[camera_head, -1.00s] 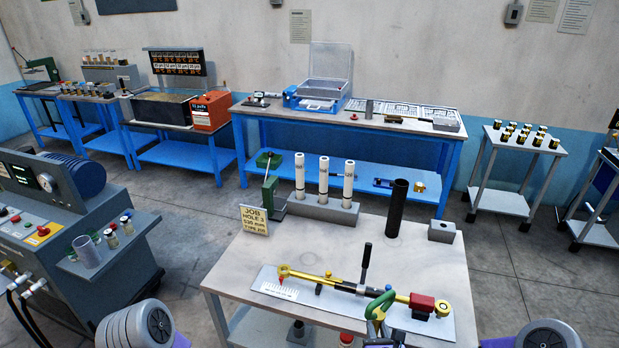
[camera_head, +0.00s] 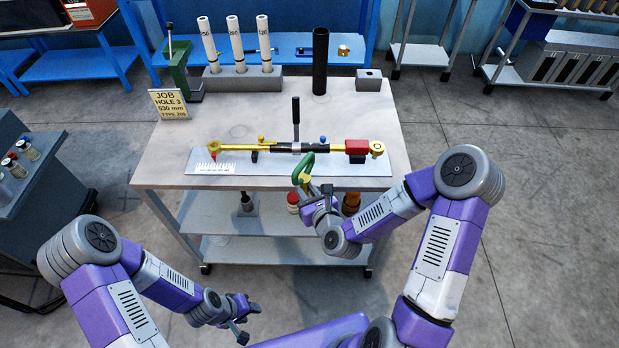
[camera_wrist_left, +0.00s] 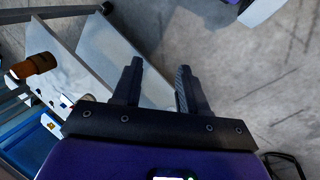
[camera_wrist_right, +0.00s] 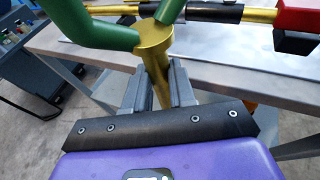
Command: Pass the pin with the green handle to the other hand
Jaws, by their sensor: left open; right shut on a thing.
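The pin with the green handle (camera_head: 305,167) is in my right gripper (camera_head: 314,193), by the table's front edge. In the right wrist view the right gripper (camera_wrist_right: 159,82) is shut on the pin's gold shaft, below its round gold head (camera_wrist_right: 155,38). The looped green handle (camera_wrist_right: 95,30) rises above the fingers. The shaft's lower end is hidden. My left gripper (camera_head: 247,322) is low at the front, left of and apart from the pin. In the left wrist view the left gripper (camera_wrist_left: 157,82) is open and empty.
The table (camera_head: 160,150) bears a grey plate (camera_head: 375,168) with a long gold and black tool (camera_head: 320,147). White tubes (camera_head: 238,40), a black tube (camera_head: 320,60) and a job card (camera_head: 168,104) stand behind. Lower shelves hold bottles. Floor between my arms is clear.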

